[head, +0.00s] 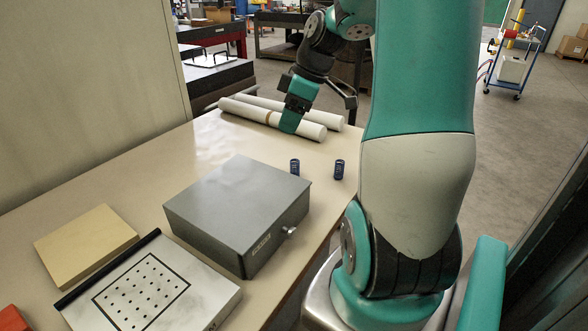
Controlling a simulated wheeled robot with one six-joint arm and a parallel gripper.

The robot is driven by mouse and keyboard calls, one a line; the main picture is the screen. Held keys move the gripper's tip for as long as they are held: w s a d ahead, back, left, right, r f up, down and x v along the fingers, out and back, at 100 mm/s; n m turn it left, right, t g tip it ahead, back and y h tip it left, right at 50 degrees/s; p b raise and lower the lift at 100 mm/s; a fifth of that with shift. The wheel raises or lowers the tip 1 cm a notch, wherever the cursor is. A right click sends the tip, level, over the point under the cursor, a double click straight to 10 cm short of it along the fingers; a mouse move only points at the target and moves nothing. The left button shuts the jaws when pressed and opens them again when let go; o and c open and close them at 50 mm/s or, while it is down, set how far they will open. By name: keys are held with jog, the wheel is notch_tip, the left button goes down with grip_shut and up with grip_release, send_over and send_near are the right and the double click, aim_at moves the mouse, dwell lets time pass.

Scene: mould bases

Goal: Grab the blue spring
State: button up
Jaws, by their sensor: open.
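Two small dark blue springs stand upright on the beige table (200,150) in the head view. The left spring (295,167) is just behind the grey box, which may hide its foot. The right spring (340,169) stands near the table's right edge. My gripper (343,99) is above the far part of the table, beyond both springs and apart from them. It is open, with nothing seen between its dark fingers. Part of it is hidden behind my wrist.
A grey metal box (235,205) stands in front of the left spring. Two white rolls (310,130) lie under my wrist. A tan block (85,245) and a dotted plate (145,290) lie front left. A wall (90,90) borders the left.

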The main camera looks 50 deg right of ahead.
send_near(295, 165)
jog(key=x, duration=0.3)
jog(key=p+x, duration=0.1)
jog(key=shift+s+a+f, duration=0.25)
jog(key=shift+a+f, duration=0.05)
jog(key=shift+a, duration=0.15)
jog(key=shift+t, duration=0.3)
jog(key=shift+w+d+p+x, duration=0.15)
jog(key=shift+p+x, duration=0.2)
jog(key=shift+x, duration=1.2)
jog(key=shift+w+d+p+x, duration=0.15)
jog(key=shift+p+x, duration=0.15)
jog(key=shift+x, duration=1.25)
jog(key=shift+s, duration=0.1)
jog(key=c, duration=1)
